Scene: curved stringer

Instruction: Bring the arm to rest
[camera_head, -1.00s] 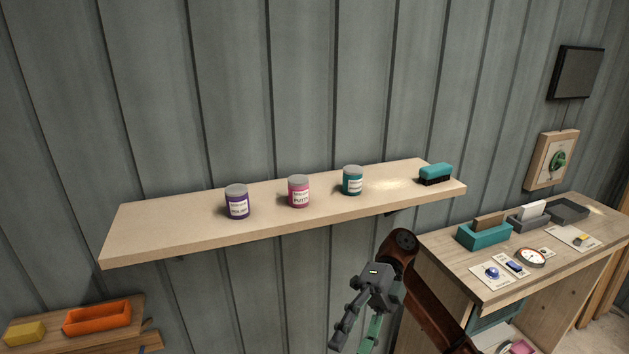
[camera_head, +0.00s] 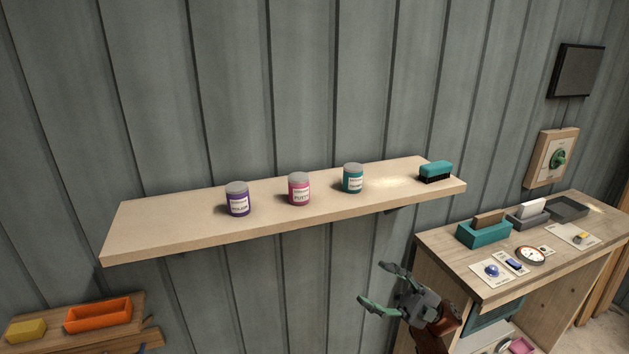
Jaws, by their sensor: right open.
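My right gripper (camera_head: 377,284) is at the lower middle of the head view, below the wall shelf and in front of the left side of the workbench. Its two green-tipped fingers are spread apart, pointing left, with nothing between them. Part of my right arm shows behind it at the bottom edge. My left gripper is not in view.
The wall shelf (camera_head: 150,232) holds a purple-labelled jar (camera_head: 238,200), a pink jar (camera_head: 299,190), a teal jar (camera_head: 353,179) and a teal brush (camera_head: 435,170). The workbench (camera_head: 455,244) at right carries trays and cards. An orange tray (camera_head: 98,315) sits at lower left.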

